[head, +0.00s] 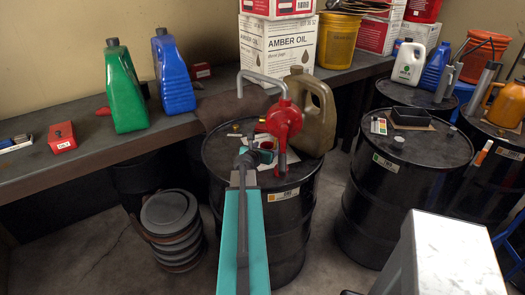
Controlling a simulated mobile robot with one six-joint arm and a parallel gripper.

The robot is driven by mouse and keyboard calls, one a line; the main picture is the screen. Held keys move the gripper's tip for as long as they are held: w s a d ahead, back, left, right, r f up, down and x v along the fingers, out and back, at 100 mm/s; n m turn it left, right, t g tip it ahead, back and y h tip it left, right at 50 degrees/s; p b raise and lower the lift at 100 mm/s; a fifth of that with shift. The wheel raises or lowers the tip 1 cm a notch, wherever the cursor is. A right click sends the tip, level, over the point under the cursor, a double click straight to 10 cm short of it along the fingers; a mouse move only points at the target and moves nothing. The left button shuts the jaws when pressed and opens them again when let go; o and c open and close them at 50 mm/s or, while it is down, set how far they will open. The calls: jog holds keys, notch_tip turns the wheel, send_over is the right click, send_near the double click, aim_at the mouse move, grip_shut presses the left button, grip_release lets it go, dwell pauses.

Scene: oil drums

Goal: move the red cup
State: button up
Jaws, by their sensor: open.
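A small red cup (267,142) appears to stand on the top of the middle black oil drum (222,158), just left of the red hand pump (284,122). It is small and mostly hidden by my gripper, so its shape is hard to tell. My gripper (262,156) is open at the end of my teal arm, over the drum top and right by the cup. I cannot tell whether the fingers are around the cup or only in front of it.
The pump's grey spout pipe (262,77) curves above my gripper. A tan jug (313,115) stands right behind the pump. A bench (75,162) with green (124,88) and blue (173,75) jugs runs behind. Another drum (395,200) stands to the right.

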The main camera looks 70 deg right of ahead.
aim_at(268, 145)
jog(key=shift+p+x, duration=0.55)
jog(key=shift+x, duration=2.2)
jog(key=c, duration=1.1)
jog(key=shift+w, duration=0.3)
